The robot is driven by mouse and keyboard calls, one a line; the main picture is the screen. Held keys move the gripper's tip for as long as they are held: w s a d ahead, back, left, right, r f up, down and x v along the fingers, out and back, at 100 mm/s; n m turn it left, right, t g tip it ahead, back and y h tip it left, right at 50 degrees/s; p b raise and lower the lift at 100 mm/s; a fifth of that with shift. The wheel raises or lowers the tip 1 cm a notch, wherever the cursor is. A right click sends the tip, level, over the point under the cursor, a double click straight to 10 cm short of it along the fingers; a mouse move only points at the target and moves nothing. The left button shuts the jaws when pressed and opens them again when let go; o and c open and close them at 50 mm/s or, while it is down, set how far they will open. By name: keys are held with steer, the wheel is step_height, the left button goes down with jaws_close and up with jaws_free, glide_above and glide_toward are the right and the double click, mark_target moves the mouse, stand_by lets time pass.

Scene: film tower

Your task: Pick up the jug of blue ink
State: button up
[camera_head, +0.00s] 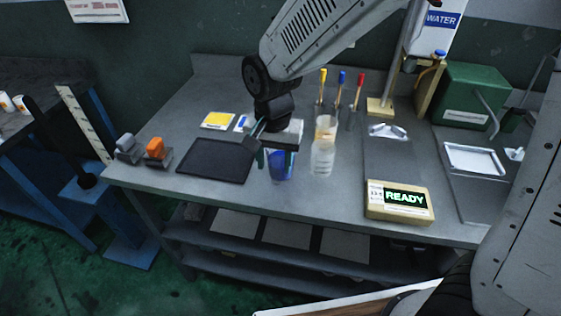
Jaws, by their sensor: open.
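A clear jug with blue ink (281,167) stands on the grey workbench near its front edge, in the middle of the head view. My gripper (264,157) points down at the jug from above and behind. One finger shows at the jug's left side; the rest is hidden by the gripper body and the jug. The gripper is open. I cannot tell whether the fingers touch the jug. The jug's upper part is partly covered by the gripper.
A box reading READY (399,202) sits at the front right. Colored droppers (340,90) stand behind.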

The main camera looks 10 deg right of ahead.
step_height(320, 180, down, 5)
steer(key=shift+d+r, duration=0.1)
steer(key=shift+r, duration=0.05)
steer(key=shift+c, duration=0.3)
jaws_close()
steer(key=shift+r, duration=0.25)
